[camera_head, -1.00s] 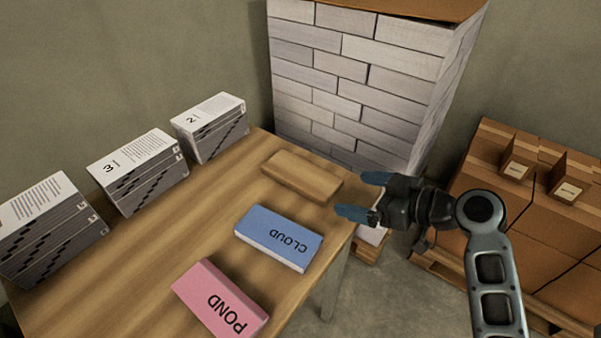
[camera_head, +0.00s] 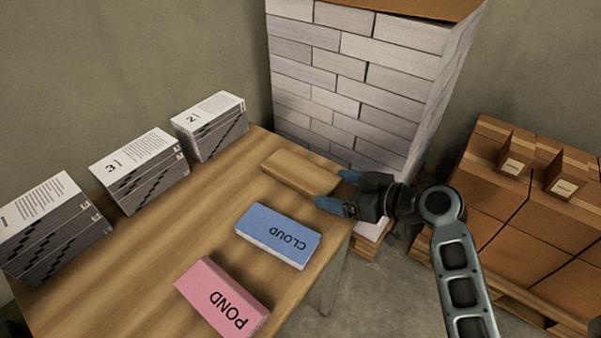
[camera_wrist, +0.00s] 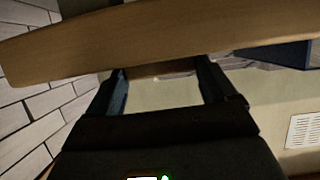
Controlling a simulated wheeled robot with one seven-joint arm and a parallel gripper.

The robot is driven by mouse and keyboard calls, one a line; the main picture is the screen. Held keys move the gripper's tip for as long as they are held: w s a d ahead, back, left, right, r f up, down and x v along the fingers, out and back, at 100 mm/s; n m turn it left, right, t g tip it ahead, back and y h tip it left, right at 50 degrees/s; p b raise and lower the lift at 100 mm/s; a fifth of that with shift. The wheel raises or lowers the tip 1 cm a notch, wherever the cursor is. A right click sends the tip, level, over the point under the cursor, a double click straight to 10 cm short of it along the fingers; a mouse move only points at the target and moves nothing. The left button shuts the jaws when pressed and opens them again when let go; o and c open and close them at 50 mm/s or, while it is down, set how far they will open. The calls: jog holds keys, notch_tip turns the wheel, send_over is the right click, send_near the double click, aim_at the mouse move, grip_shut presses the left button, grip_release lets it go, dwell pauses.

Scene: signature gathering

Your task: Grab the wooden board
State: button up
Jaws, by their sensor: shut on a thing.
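The wooden board (camera_head: 295,172) is a plain tan block lying on the table (camera_head: 190,235), near its far right corner. My gripper (camera_head: 331,188) is at the board's right end, with its blue fingers on either side of that end, shut on it. In the wrist view the board (camera_wrist: 150,42) stretches across the top, beyond the fingertips (camera_wrist: 161,68). The exact contact of the fingers is hard to see there.
A blue CLOUD block (camera_head: 278,235) and a pink POND block (camera_head: 222,295) lie nearer on the table. Numbered paper stacks (camera_head: 140,170) line its left side. A white brick-like stack (camera_head: 350,85) stands behind, and brown boxes (camera_head: 530,215) stand right.

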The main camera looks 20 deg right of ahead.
jog(key=c, duration=0.3)
